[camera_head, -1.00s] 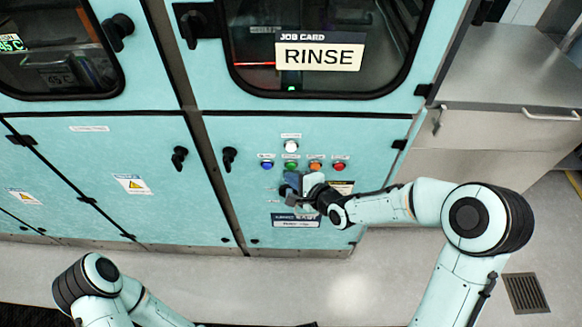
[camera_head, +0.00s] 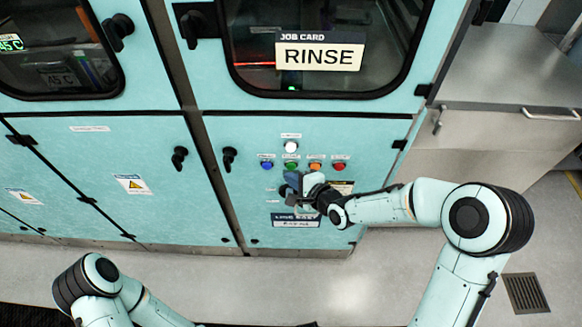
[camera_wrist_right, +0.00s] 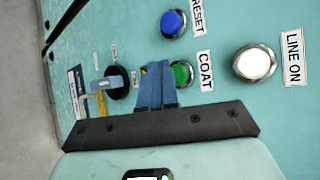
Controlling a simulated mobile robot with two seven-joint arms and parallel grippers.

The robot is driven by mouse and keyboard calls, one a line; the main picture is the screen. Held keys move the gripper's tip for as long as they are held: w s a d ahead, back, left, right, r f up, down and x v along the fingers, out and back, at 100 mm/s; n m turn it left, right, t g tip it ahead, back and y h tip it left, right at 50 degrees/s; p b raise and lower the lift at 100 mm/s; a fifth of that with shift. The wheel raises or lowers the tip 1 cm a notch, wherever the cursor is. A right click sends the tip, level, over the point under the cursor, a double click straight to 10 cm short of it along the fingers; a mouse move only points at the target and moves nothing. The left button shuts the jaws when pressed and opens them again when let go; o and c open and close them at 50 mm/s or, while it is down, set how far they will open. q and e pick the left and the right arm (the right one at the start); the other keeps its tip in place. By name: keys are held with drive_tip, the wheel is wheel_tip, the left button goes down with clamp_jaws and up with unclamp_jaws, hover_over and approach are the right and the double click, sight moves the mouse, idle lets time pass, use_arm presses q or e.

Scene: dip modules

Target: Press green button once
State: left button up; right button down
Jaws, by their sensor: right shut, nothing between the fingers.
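The green button (camera_head: 291,166) is in a row of coloured buttons on the teal panel (camera_head: 240,200). In the right wrist view the green button (camera_wrist_right: 183,73) has a COAT label beside it, and my fingers partly cover it. My right gripper (camera_head: 291,180) is shut and empty, with its tips just below the green button in the head view. In the wrist view the shut fingers (camera_wrist_right: 155,72) overlap the button's edge; I cannot tell whether they touch it. My left gripper is out of view.
A blue RESET button (camera_head: 267,166), an orange button (camera_head: 315,166) and a red button (camera_head: 339,166) flank the green one. A white LINE ON button (camera_head: 291,147) is above. A black knob (camera_head: 229,158) is left. A RINSE card (camera_head: 320,56) hangs on the window.

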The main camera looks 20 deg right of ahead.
drive_tip(key=shift+w, duration=0.1)
idle(0.3)
drive_tip(key=shift+w+d, duration=0.15)
drive_tip(key=shift+w, duration=0.15)
